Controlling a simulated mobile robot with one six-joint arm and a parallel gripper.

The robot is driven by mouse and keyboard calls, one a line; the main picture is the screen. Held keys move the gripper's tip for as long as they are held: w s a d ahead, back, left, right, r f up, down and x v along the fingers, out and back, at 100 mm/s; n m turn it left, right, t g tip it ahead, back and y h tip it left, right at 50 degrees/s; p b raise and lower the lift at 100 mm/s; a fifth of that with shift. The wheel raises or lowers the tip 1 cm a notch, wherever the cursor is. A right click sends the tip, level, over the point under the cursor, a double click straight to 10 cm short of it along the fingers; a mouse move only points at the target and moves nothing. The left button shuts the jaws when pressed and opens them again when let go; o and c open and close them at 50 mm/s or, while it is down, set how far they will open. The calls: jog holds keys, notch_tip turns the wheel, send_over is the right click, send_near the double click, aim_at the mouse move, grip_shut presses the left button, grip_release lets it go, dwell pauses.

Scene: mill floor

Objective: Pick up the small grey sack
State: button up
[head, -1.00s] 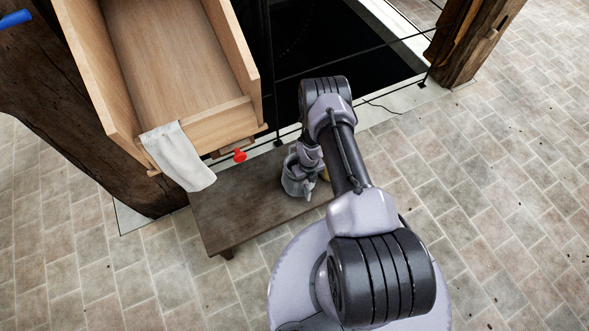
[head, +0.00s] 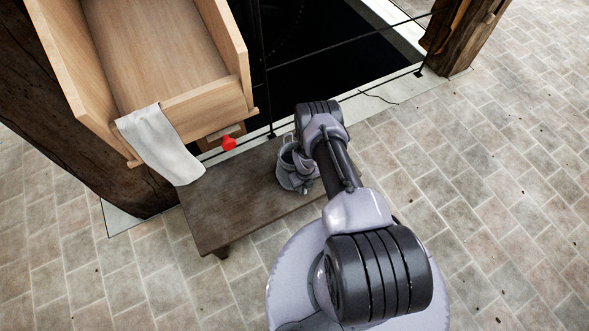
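I cannot pick out a small grey sack for certain. A grey bucket-like vessel (head: 287,168) with a thin raised handle stands on the low dark wooden bench (head: 225,207). My arm covers its right side and part of the bench behind it. My gripper (head: 303,183) seems to be at the vessel's right side, pointing down. Its fingers blend with the grey vessel and are partly hidden by my wrist, so whether they are open or touch anything does not show.
A red knob (head: 228,143) sits below the bin. A dark pit with thin rails (head: 330,60) lies behind. Tiled floor at right is open.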

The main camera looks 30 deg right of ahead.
grip_shut()
dwell(1.3)
